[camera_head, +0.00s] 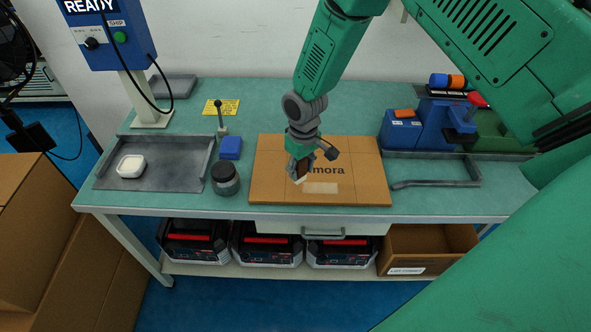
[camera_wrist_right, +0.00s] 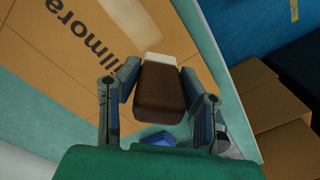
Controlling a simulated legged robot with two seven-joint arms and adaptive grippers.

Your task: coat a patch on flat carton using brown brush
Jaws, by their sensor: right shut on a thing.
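The flat carton (camera_head: 264,160) lies on the green bench top, with dark lettering and a pale rectangular patch (camera_head: 322,188) near its front edge. My right gripper (camera_head: 300,172) is over the carton's front left part, pointing down. It is shut on the brown brush (camera_wrist_right: 160,95), whose pale tip points away from the gripper, toward the carton. In the right wrist view the carton (camera_wrist_right: 85,75) lies beyond the brush. I cannot tell whether the tip touches the carton. My left gripper is out of view.
A dark-lidded jar (camera_head: 225,179) and a blue block (camera_head: 230,148) stand left of the carton. A metal tray (camera_head: 182,172) holds a white object (camera_head: 131,166). Blue fixtures (camera_head: 402,130) and a bent metal bar (camera_head: 436,184) are to the right. A drawer (camera_head: 322,231) is below.

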